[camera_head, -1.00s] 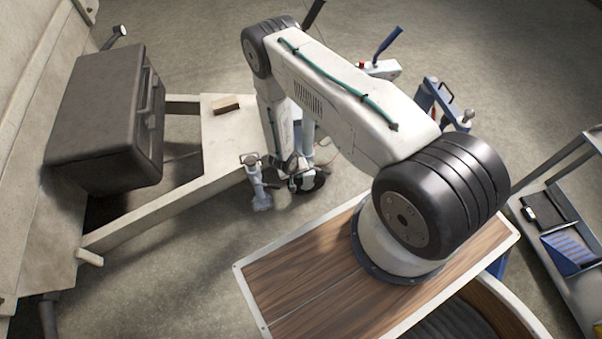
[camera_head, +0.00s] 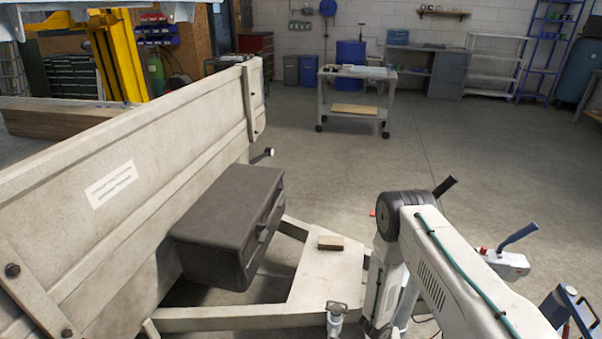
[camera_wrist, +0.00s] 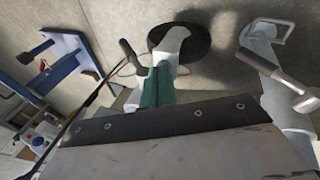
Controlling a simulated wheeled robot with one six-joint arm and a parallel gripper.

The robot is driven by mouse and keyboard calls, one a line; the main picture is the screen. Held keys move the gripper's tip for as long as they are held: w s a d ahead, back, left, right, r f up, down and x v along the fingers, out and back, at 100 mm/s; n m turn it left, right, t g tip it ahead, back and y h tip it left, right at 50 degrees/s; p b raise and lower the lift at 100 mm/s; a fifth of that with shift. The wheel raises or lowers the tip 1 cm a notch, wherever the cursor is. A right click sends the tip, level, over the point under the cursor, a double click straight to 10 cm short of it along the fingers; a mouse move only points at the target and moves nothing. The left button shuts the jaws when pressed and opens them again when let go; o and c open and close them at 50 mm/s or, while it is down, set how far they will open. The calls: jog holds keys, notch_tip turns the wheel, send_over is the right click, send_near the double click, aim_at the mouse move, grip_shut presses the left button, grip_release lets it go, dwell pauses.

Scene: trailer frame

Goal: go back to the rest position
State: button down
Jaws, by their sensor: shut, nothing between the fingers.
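My arm (camera_head: 440,262) rises from the lower right of the head view, and its elbow is bent over toward the trailer. In that view my gripper is hidden low behind the arm. A grey metal fitting with a handle (camera_wrist: 272,72) is at the right, apart from the fingers as far as I can tell.
The trailer wall (camera_head: 130,165) fills the left, with a dark case (camera_head: 228,222) on its drawbar (camera_head: 325,285). A wooden block (camera_head: 330,243) lies on the drawbar plate. A blue-handled device (camera_head: 508,258) stands right of my arm. A wheeled cart (camera_head: 352,112) stands farther back; open floor lies between.

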jog(key=s+d+r+n+g+h, duration=0.1)
jog(key=s+d+r+g+h, duration=0.15)
jog(key=r, duration=1.65)
jog(key=s+d+r+n+g+h, duration=0.1)
jog(key=d+r+g, duration=0.15)
jog(key=r, duration=1.65)
jog(key=s+a+r+t+y, duration=0.1)
jog(key=s+a+r+y, duration=0.1)
jog(key=s+r, duration=0.5)
jog(key=s+a+r+m+t+y, duration=0.1)
jog(key=s+a+r, duration=0.4)
jog(key=r, duration=1.1)
jog(key=s+a+r+t+y, duration=0.3)
jog(key=s+a+r+y, duration=0.1)
jog(key=s+r, duration=0.6)
jog(key=shift+s+r+y, duration=0.4)
jog(key=shift+r+y, duration=0.15)
jog(key=shift+r, duration=0.25)
